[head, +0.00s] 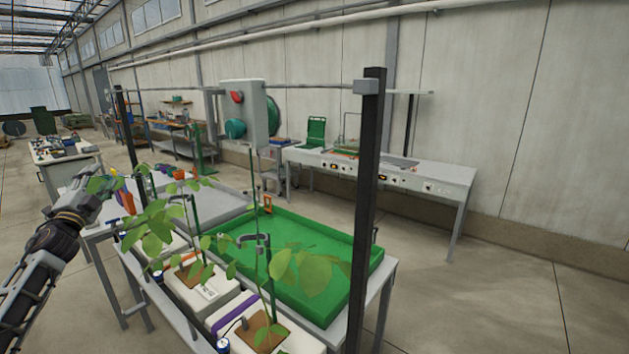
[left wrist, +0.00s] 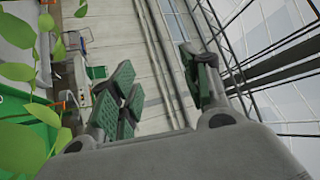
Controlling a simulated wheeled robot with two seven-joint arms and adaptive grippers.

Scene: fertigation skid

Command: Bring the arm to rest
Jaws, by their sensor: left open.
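My left arm comes in from the left edge of the head view, and my left gripper (head: 104,186) is raised beside the left end of the plant bench. In the left wrist view my left gripper (left wrist: 160,88) has its green-padded fingers spread wide, with nothing between them. Only wall and roof structure show behind the gap. Leaves of the potted plants (head: 155,232) are to the right of the gripper in the head view. Leaves (left wrist: 20,72) also show at the left edge of the wrist view, apart from the fingers. My right gripper is not in view.
A green tray (head: 350,262) and white grow blocks (head: 205,290) fill the bench. A dark post (head: 368,200) rises at its right end. A white worktable (head: 440,172) stands along the wall. Floor (head: 500,300) at the right is clear.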

